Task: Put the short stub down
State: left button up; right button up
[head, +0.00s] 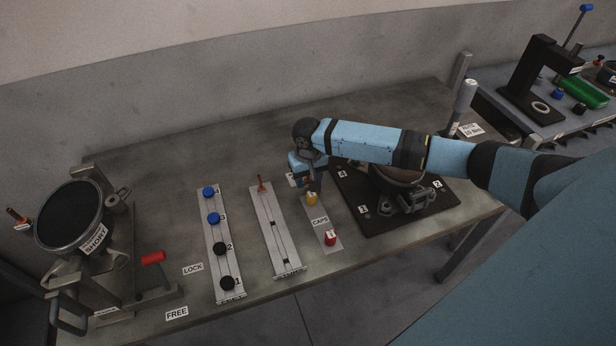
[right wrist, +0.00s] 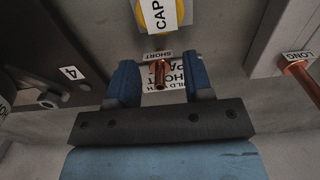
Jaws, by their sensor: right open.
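The short stub (right wrist: 160,75) is a small copper piece. In the right wrist view it stands between the two blue fingers of my right gripper (right wrist: 161,84), with a gap on each side, beside a SHORT label (right wrist: 158,56). My right gripper is open and not touching it. In the head view the right gripper (head: 308,172) is low over the table, just behind the yellow cap (head: 311,199); a bit of copper shows at its fingers. What the stub's foot rests on is hard to see. My left gripper is out of view.
A copper stub (head: 261,184) stands on the pale rail (head: 275,235), by a LONG label (right wrist: 299,57). A rail with blue and black knobs (head: 220,249) lies further left. A red cap (head: 330,238) is in front. The dark plate (head: 365,226) with a compressor is right.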

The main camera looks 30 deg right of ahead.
notch_tip(320, 180, up, 12)
dwell(0.5)
jog(key=shift+r, duration=0.1)
